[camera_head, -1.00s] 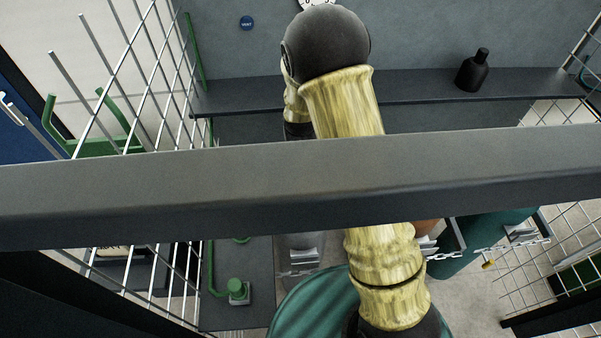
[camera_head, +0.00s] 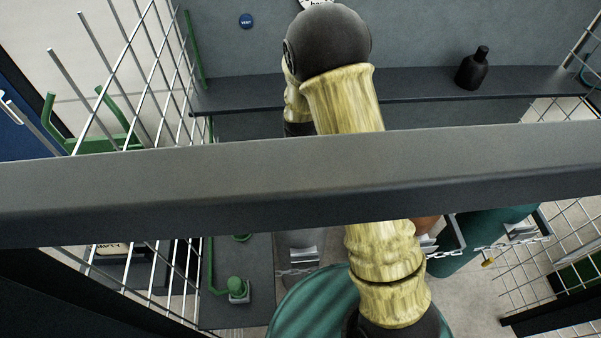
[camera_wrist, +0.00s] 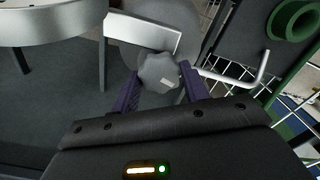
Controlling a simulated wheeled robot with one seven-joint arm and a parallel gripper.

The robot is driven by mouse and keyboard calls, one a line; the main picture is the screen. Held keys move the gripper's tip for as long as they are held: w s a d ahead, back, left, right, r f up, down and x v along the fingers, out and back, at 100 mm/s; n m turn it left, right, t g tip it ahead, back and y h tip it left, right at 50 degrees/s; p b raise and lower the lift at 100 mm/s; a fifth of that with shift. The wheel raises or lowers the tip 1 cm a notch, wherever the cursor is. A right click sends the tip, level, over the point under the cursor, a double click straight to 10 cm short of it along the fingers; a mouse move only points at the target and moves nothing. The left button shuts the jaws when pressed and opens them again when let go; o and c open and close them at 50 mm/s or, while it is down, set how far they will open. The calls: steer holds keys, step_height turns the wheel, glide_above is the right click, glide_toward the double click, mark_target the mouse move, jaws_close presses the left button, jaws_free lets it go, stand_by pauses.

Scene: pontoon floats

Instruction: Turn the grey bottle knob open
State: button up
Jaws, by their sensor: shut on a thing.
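The grey bottle knob (camera_wrist: 159,72) is a lobed grey handwheel with a small pale mark, in the upper middle of the wrist view. My gripper (camera_wrist: 161,92) has its two purple fingers on either side of the knob and is shut on it. The grey bottle body (camera_wrist: 186,22) shows in part behind the knob. In the head view a grey cylinder (camera_head: 303,242) stands low behind my arm, mostly covered by a dark bar. My gripper and the knob are hidden there.
A wide dark bar (camera_head: 250,180) crosses the head view. A black bottle (camera_head: 472,70) stands on the back shelf (camera_head: 420,88). Wire mesh panels (camera_head: 150,85) stand left and right. A metal bracket (camera_wrist: 140,33) and bent rod (camera_wrist: 250,75) lie close to the knob.

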steer(key=n+b, duration=0.1)
steer(key=n, duration=0.4)
steer(key=shift+w+r+n, duration=0.1)
steer(key=shift+n, duration=0.3)
steer(key=n+p, duration=0.1)
steer(key=n, duration=0.5)
stand_by(0.4)
steer(key=o, duration=1)
steer(key=shift+r, duration=0.1)
step_height(320, 180, up, 17)
steer(key=shift+r+b, duration=0.1)
steer(key=shift+b, duration=0.55)
